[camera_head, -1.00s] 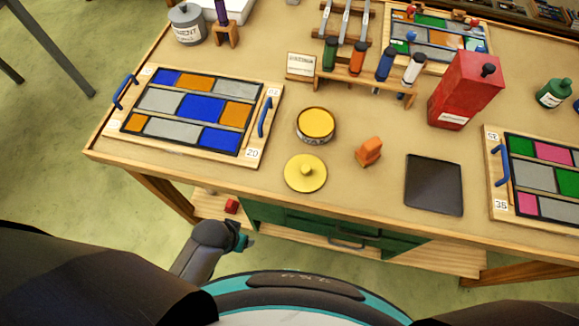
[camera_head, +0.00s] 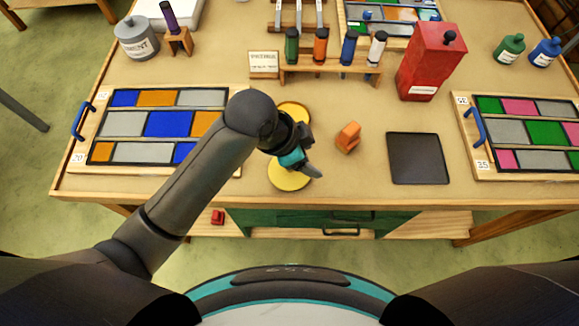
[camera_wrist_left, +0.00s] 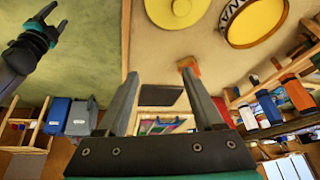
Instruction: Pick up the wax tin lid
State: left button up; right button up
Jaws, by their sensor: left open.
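The wax tin lid is a yellow disc with a small knob (camera_head: 288,177). It lies on the bench near the front edge, partly hidden by my left gripper (camera_head: 312,155). It also shows at the top of the left wrist view (camera_wrist_left: 180,12). The open wax tin (camera_head: 293,108), with yellow wax inside, stands just behind the lid and is partly covered by my arm. My left gripper is above the lid, its two fingers apart and empty. My right gripper (camera_wrist_left: 50,22) shows at the upper left of the wrist view, its fingertips apart.
An orange block (camera_head: 348,137) and a dark square pad (camera_head: 417,158) lie to the right. Behind are a bottle rack (camera_head: 330,72) and a red container (camera_head: 430,65).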

pick_arm(q)
jog(key=w+a+r+m+g+y, duration=0.1)
jog(key=a+r+m+y, duration=0.15)
jog(key=m, duration=0.35)
jog(key=w+a+r+m+g+y, duration=0.1)
jog(key=w+r+m+y, duration=0.15)
jog(key=m, duration=0.35)
jog(key=f, duration=0.5)
jog(key=s+f, duration=0.1)
jog(key=f, duration=0.2)
jog(key=shift+f, duration=0.15)
jog(key=shift+m, duration=0.3)
jog(key=shift+w+a+f+b, duration=0.1)
jog(key=shift+w+f+b, duration=0.1)
jog(key=shift+f, duration=0.8)
jog(key=shift+w+d+f+b, duration=0.1)
jog(key=shift+f+b, duration=0.1)
jog(key=shift+f, duration=0.75)
jog(key=shift+w+a+f+b, duration=0.1)
jog(key=shift+f+b, duration=0.1)
jog(key=shift+f, duration=0.8)
pick_arm(e)
jog(key=shift+a+f, duration=0.4)
jog(key=shift+f, duration=0.2)
pick_arm(q)
grip_shut()
